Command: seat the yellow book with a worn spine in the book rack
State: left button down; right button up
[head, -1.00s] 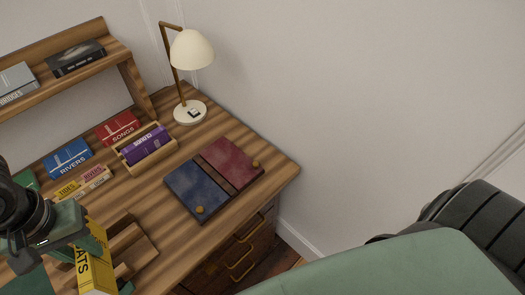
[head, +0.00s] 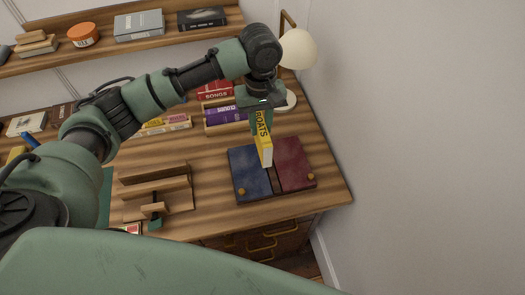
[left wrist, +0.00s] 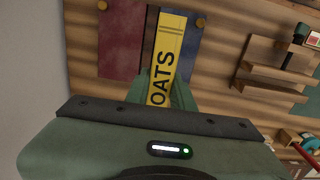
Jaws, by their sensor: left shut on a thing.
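The yellow book (head: 263,132), lettered BOATS, hangs upright in my left gripper (head: 261,116), above the blue and red flat covers. Its lettered face also shows in the left wrist view (left wrist: 169,55), between the green fingers. My left gripper is shut on its upper part. A small wooden rack (head: 206,126) holding a purple book (head: 226,114) lies just left of and behind the gripper, partly hidden by it. A slotted wooden stand (head: 158,182) is at the left front, apart from the book. I cannot tell for certain which is the book rack. My right gripper is not in view.
The blue cover (head: 248,172) and red cover (head: 293,163) lie flat near the desk's right edge. A lamp (head: 298,49) and red book (head: 214,91) stand behind. A shelf (head: 160,34) runs across the back. Bare desk lies between stand and covers.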

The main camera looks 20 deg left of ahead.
pick_arm(q)
notch_tip(320, 180, down, 12)
jog(key=shift+f+p, duration=0.25)
jog(key=shift+p, duration=0.45)
jog(key=c, duration=1.2)
grip_release()
jog(key=shift+r, duration=0.1)
